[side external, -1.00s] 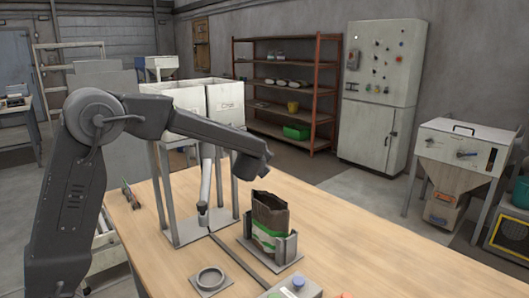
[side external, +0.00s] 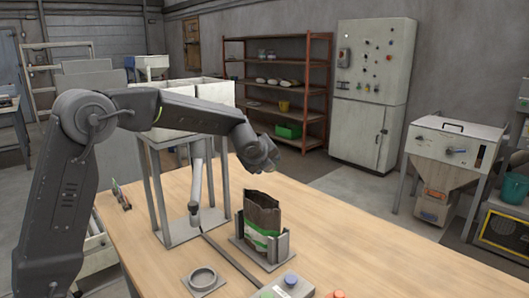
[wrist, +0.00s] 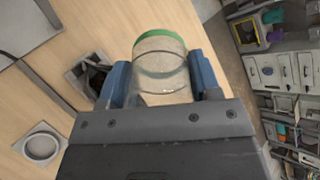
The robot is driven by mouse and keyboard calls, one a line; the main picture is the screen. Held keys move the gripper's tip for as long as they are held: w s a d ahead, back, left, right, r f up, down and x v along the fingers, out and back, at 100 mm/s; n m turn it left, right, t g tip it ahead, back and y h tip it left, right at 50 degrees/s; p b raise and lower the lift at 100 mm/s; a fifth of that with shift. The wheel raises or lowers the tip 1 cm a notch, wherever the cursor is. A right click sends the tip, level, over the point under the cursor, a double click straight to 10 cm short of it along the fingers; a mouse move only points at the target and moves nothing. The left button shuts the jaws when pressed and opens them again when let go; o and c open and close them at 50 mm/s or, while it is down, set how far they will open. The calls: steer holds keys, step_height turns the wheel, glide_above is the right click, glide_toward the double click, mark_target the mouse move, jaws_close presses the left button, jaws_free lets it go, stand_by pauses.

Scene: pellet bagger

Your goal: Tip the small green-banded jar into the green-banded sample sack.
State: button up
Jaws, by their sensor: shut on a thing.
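The green-banded sample sack (side external: 262,216) is dark brown with a green and white band. It stands upright and open-topped in a grey holder (side external: 284,248) on the table. My gripper (side external: 264,158) is above the sack in the side view, clearly apart from it. In the wrist view, my gripper (wrist: 160,80) has its blue fingers shut on either side of the clear green-banded jar (wrist: 160,62). The green band is at the jar's far end. Its contents are hard to make out. The jar cannot be made out in the side view.
A grey round ring holder (side external: 203,279) sits empty at the table's front. A control box (side external: 290,284) is at the front edge. The table right of the sack is clear.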

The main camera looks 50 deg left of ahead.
steer(key=g+h, duration=0.1)
steer(key=g, duration=0.1)
steer(key=w+g+h, duration=0.1)
steer(key=g, duration=0.1)
steer(key=shift+w+a, duration=0.15)
steer(key=shift+a, duration=0.2)
steer(key=shift+w+a+f+g+h, duration=0.2)
steer(key=shift+w+g+h, duration=0.15)
steer(key=shift+g, duration=0.3)
steer(key=shift+w+a+f+g+h, duration=0.1)
steer(key=shift+w+a+g+h, duration=0.1)
steer(key=shift+w+g+h, duration=0.3)
steer(key=shift+w+a+f+g+h, duration=0.15)
steer(key=shift+w+a+g+h, duration=0.1)
steer(key=shift+g, duration=0.5)
